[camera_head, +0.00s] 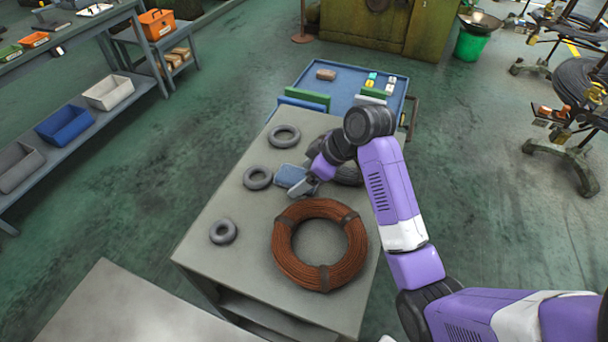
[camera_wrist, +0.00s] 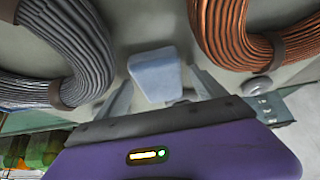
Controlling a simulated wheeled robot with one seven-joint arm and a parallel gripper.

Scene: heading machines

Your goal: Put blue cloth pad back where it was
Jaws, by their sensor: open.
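The blue cloth pad (camera_head: 289,175) lies on the grey table among the coils, partly hidden by my gripper in the head view. My gripper (camera_head: 303,187) is open at the pad's near right side. In the wrist view the pad (camera_wrist: 155,72) shows between my two spread fingers (camera_wrist: 161,80), with a gap on each side. I cannot tell how far above the table the fingertips are.
A large copper coil (camera_head: 285,257) lies close in front of my gripper. A dark grey coil (camera_head: 349,175) is just right, partly hidden by my arm. Smaller grey rings (camera_head: 258,178) lie to the left. A blue cart (camera_head: 340,82) stands behind the table (camera_head: 208,192).

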